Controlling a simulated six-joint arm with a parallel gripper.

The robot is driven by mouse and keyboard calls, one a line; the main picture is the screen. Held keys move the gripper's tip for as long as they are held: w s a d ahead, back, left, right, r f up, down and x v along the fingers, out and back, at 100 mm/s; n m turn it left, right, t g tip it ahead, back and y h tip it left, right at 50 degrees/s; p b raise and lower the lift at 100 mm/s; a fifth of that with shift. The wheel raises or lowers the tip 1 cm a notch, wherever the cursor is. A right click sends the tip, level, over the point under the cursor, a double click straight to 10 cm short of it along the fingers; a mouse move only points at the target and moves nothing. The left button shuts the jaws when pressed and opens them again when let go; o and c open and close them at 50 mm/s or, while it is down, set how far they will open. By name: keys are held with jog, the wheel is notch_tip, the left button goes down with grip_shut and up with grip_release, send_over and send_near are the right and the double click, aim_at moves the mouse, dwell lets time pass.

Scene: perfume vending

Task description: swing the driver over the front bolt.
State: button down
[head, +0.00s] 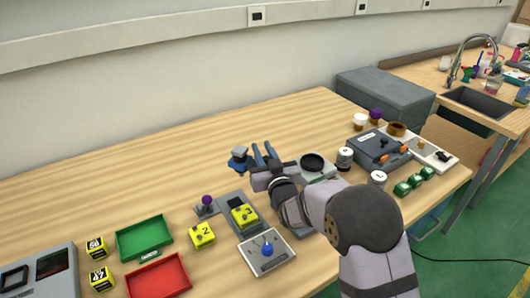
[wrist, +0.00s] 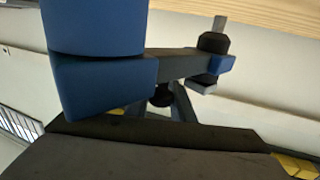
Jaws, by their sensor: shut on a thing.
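My gripper (head: 264,150) is over the middle of the table in the head view, its two blue-grey fingers pointing away from me. In the wrist view, a dark piece with a black collar and grey shaft, which looks like the driver (wrist: 212,44), sits at a blue fingertip. The gripper is shut on it; large blue parts hide much of the grip. A small blue-and-grey object (head: 239,158) is just left of the fingers in the head view; I cannot tell whether it touches them. I cannot make out the front bolt for certain.
A white plate with a blue knob (head: 267,250) lies in front. Yellow cubes (head: 202,235), a green tray (head: 145,238) and a red tray (head: 157,277) are at left. A grey box with orange parts (head: 381,149) and green items (head: 402,188) stand at right. The back left table is clear.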

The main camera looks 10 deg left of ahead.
aim_at(245, 151)
jog(key=s+n+g+y, duration=0.1)
jog(key=n+g+y+b, duration=0.1)
jog(key=y, duration=0.1)
jog(key=shift+s+a+f, duration=0.1)
jog(key=shift+s+a, duration=0.2)
jog(key=shift+s, duration=0.05)
jog(key=s+n+g+y, duration=0.1)
jog(key=n+g+y, duration=0.1)
jog(key=g, duration=0.1)
jog(key=s+n+g+y, duration=0.1)
jog(key=shift+s+a+r+n+p, duration=0.2)
jog(key=shift+s+a+n+p, duration=0.1)
jog(key=shift+n, duration=0.1)
jog(key=shift+s+d+n+g+y+p, duration=0.4)
jog(key=shift+s+n+g, duration=0.7)
jog(key=shift+g, duration=0.8)
jog(key=shift+s+d+n+g+y+p, duration=0.2)
jog(key=shift+s+n+g+y, duration=0.5)
jog(key=shift+n+g, duration=0.95)
jog(key=shift+s+d+n+g+y+p, duration=0.3)
jog(key=shift+s+n+g, duration=0.7)
jog(key=shift+g, duration=1.15)
jog(key=shift+s+a, duration=0.1)
jog(key=c, duration=1.8)
grip_release()
jog(key=shift+f, duration=0.1)
